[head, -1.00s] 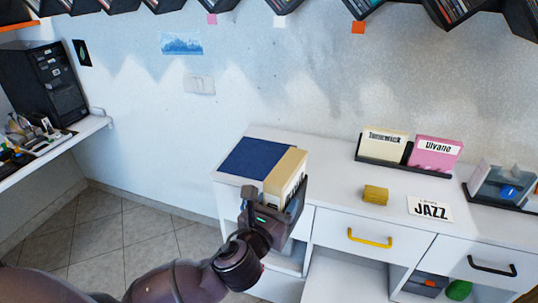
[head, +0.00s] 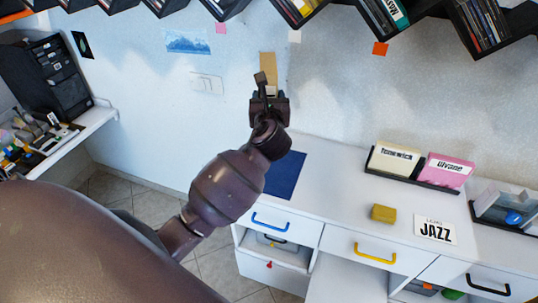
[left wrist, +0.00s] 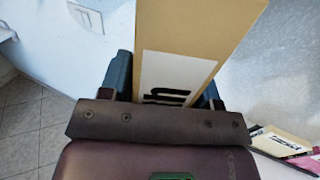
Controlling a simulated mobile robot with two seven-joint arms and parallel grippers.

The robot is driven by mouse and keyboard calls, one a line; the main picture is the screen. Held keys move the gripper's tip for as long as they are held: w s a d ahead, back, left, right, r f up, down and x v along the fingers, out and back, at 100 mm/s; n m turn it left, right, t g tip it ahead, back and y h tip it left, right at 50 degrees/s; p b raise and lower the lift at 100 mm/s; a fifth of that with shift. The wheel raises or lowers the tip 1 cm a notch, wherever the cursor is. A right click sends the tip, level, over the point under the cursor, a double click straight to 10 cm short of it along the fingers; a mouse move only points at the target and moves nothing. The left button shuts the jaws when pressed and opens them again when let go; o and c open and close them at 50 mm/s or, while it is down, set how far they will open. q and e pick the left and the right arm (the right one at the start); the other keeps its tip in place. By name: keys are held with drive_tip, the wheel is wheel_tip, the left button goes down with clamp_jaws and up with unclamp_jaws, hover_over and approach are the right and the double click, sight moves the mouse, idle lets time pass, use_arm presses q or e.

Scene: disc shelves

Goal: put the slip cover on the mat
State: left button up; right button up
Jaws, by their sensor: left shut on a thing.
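The slip cover (head: 267,62) is tan, with a white label and black lettering that shows in the left wrist view (left wrist: 178,75). My left gripper (head: 268,97) is shut on it and holds it up in the air, with the wall behind. The cover stands roughly upright in the head view, partly hidden by the gripper. The mat (head: 286,176) is a flat dark blue sheet on the left end of the white cabinet top. It is below the gripper in the picture, and my arm hides its left part. My right gripper is not in view.
A small mustard block (head: 383,214) and a JAZZ card (head: 435,229) lie on the white cabinet top (head: 335,185). A black holder with cream and pink divider cards (head: 446,171) stands behind them. Black disc shelves (head: 386,22) hang on the wall above.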

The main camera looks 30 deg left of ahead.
use_arm(q)
wheel_tip(320, 180, down, 20)
drive_tip(key=b, duration=0.3)
drive_tip(key=shift+w+a+r, duration=0.2)
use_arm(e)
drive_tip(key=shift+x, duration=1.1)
use_arm(q)
drive_tip(key=shift+f+b, duration=0.15)
drive_tip(key=shift+b, duration=0.15)
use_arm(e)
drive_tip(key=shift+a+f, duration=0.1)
use_arm(q)
drive_tip(key=o, duration=1.1)
drive_tip(key=shift+c, duration=0.2)
drive_tip(key=shift+o, duration=0.4)
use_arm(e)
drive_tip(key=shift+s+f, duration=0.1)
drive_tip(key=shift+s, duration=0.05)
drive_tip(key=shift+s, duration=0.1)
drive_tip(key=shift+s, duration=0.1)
